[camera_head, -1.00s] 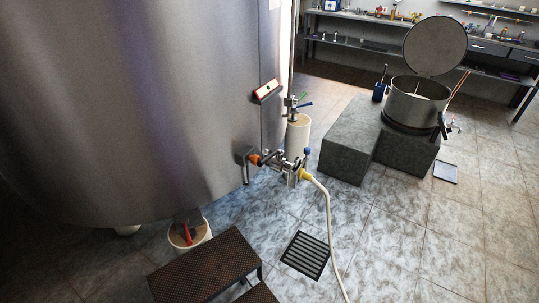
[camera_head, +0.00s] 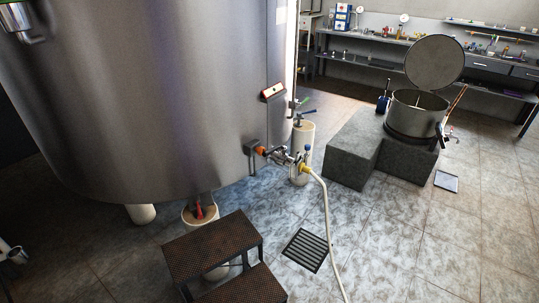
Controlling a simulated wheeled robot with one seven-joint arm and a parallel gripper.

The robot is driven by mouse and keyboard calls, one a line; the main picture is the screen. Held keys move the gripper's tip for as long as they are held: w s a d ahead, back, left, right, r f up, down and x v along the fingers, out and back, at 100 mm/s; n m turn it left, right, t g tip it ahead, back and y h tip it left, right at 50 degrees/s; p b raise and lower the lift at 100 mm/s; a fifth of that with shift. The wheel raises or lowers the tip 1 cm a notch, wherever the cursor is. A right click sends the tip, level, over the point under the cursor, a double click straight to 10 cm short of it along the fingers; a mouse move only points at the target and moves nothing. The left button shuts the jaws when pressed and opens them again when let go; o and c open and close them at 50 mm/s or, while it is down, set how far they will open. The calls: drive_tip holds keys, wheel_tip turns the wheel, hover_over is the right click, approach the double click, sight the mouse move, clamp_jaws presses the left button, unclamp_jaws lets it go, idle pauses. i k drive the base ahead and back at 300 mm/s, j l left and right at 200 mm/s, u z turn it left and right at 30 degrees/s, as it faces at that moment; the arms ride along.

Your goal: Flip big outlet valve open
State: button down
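The large steel tank (camera_head: 150,100) fills the left of the head view. Its outlet fitting (camera_head: 280,155) sticks out low on the right side of the tank. An orange-red part (camera_head: 261,151) sits close to the tank wall. A small blue handle (camera_head: 308,149) stands at the fitting's outer end, beside the yellow connector (camera_head: 304,168) of a pale hose (camera_head: 326,215). I cannot tell which is the big outlet valve, or whether either is open. My gripper is not in view.
A brown two-step stool (camera_head: 212,245) stands on the floor before the tank. A floor drain (camera_head: 306,249) lies right of it. A grey block (camera_head: 350,150) and a lidded steel pot (camera_head: 418,110) stand further back. Tiled floor at right is mostly clear.

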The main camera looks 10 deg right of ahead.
sight(273, 150)
drive_tip(key=u, duration=2.05)
drive_tip(key=k+l, duration=0.1)
drive_tip(key=l, duration=2)
drive_tip(key=k+l, duration=0.15)
drive_tip(key=l, duration=0.9)
drive_tip(key=k+l, duration=0.1)
drive_tip(key=l, duration=0.95)
drive_tip(key=k+l, duration=0.1)
drive_tip(key=l, duration=0.9)
